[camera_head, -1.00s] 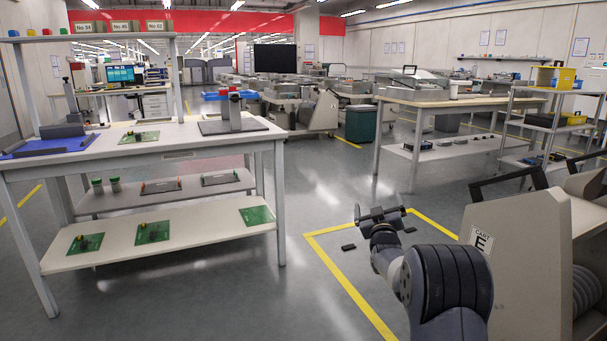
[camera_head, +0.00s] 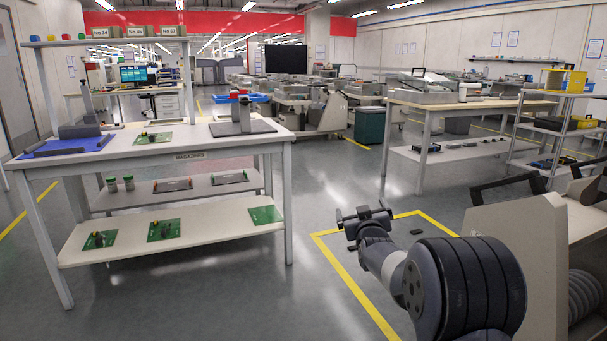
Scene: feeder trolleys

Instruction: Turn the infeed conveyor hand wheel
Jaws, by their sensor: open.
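My gripper (camera_head: 364,212) is in the lower middle of the head view, above the floor inside a yellow-taped area. Its jaws are apart and nothing is between them. I cannot make out the infeed conveyor or its hand wheel. Grey machines and trolleys (camera_head: 318,112) stand in the back middle, too small to tell whether a hand wheel is among them. My gripper is well short of them and touches nothing.
A workbench (camera_head: 100,165) with boards stands at the left. Another table (camera_head: 470,105) is at the right back. A beige feeder trolley (camera_head: 510,245) stands close at the right, beside my arm. Yellow floor tape (camera_head: 355,285) runs below my gripper. The aisle between the benches is clear.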

